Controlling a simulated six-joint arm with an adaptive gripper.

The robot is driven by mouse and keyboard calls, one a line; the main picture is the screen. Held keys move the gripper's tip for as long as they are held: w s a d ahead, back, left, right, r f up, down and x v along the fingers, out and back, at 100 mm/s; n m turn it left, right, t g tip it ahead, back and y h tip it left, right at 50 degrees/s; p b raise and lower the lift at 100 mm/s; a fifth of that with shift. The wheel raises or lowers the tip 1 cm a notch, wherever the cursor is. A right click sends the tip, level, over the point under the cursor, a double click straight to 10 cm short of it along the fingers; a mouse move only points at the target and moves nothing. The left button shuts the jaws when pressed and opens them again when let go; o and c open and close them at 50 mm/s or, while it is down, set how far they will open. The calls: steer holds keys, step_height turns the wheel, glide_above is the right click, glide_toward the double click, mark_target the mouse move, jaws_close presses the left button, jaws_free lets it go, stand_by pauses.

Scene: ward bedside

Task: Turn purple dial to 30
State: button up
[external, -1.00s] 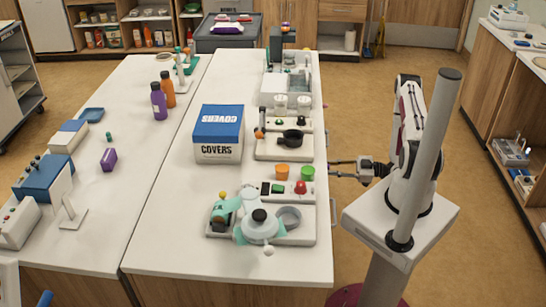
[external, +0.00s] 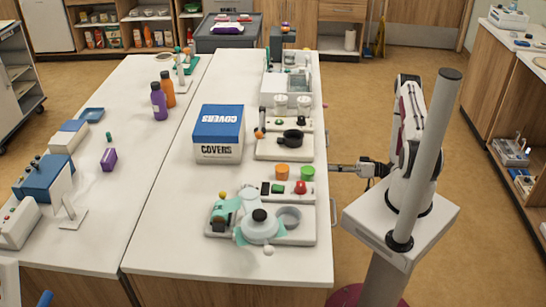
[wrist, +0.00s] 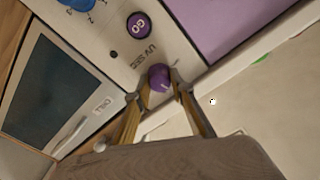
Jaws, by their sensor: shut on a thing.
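The purple dial (wrist: 159,76) shows in the wrist view on a pale panel, beside the printed letters "UV SEC". A small light mark shows on its face, but I cannot read what it points to. My gripper (wrist: 161,90) has one fingertip on each side of the dial and is shut on it. In the external view my gripper (external: 334,168) is at the right side of the near white table, its fingers close together. The dial cannot be made out in that view.
A round purple GO button (wrist: 138,25) and a blue knob (wrist: 82,3) with numbers are on the same panel. A dark window (wrist: 45,85) with a handle lies left. In the external view, a white and blue covers box (external: 218,135) stands on the table.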

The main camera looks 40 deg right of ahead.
steer(key=shift+f+m, duration=0.1)
steer(key=shift+m, duration=10.3)
steer(key=o, duration=1.1)
steer(key=shift+d, duration=0.1)
steer(key=v, duration=1.2)
